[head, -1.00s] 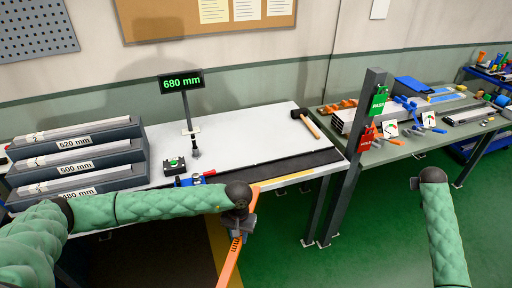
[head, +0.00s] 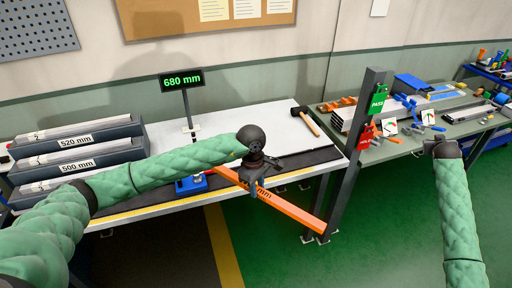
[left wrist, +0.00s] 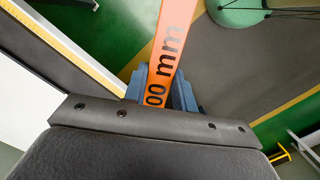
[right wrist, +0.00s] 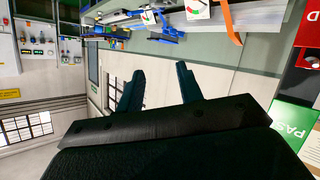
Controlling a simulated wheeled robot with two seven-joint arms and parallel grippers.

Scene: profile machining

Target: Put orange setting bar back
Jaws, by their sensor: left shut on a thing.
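The orange setting bar (head: 290,209) is a long flat bar held by my left gripper (head: 254,186) in front of the bench edge in the head view. It slants down to the right, its far end near the dark post. In the left wrist view the bar (left wrist: 168,55) runs between the fingers (left wrist: 160,90), and part of a label ending in "00 mm" shows on it. The gripper is shut on it. My right gripper (right wrist: 158,90) is open and empty in the right wrist view, over at the right of the head view.
Racks marked 520 mm and 500 mm (head: 78,167) stand at the bench's left. A 680 mm display (head: 182,80) and a hammer (head: 306,120) are on the bench (head: 225,127). A dark post (head: 350,165) with PASS and red tags stands between the benches.

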